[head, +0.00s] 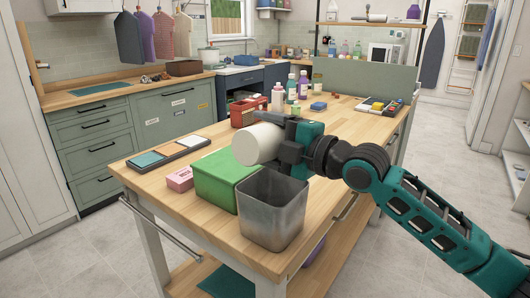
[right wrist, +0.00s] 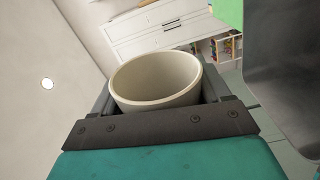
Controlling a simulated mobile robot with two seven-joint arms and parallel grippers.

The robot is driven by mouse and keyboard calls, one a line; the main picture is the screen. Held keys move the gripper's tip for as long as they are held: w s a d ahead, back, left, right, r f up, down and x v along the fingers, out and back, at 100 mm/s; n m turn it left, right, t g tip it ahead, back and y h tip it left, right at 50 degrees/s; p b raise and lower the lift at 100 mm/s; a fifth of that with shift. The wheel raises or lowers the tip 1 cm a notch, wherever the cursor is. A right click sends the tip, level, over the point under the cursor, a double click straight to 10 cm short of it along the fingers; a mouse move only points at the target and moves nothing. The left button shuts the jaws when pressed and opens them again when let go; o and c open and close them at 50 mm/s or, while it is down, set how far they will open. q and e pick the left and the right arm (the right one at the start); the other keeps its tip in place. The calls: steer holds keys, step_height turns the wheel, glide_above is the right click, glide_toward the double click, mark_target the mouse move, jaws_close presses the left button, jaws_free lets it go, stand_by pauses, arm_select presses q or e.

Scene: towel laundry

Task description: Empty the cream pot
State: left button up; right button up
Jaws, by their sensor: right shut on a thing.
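The cream pot (head: 258,144) is held tipped over on its side above the green box (head: 213,177) and the grey metal bin (head: 272,210). My right gripper (head: 284,136) is shut on it, coming from the right. In the right wrist view the pot (right wrist: 155,85) sits between the two dark fingers, with its round mouth showing. The part of its inside that shows is bare; the rest is hidden. My left gripper is not in view.
Several bottles (head: 291,88), a red crate (head: 243,114) and a blue item (head: 319,106) stand farther back. Wooden tabletop (head: 345,118) is clear behind my right arm.

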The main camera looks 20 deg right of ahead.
steer(key=shift+r+n, duration=0.4)
steer(key=shift+n, duration=0.5)
steer(key=r+n+p, duration=0.1)
steer(key=n, duration=0.2)
steer(key=shift+r, duration=0.15)
steer(key=shift+r+n+p, duration=0.2)
steer(key=shift+n+p, duration=0.5)
steer(key=shift+n, duration=0.3)
steer(key=n+p, duration=0.1)
steer(key=n, duration=0.1)
steer(key=r+n+p, duration=0.1)
steer(key=p, duration=0.1)
steer(key=shift+r+n, duration=0.3)
steer(key=shift+n, duration=0.1)
steer(key=shift+r+n+p, duration=0.1)
steer(key=shift+n+p, duration=0.45)
steer(key=shift+n, duration=0.75)
steer(key=shift+r+n+p, duration=0.2)
steer(key=shift+n+p, duration=0.2)
steer(key=shift+n, duration=0.2)
steer(key=n, duration=0.2)
steer(key=r+n, duration=0.1)
steer(key=n, duration=0.2)
steer(key=shift+r, duration=0.2)
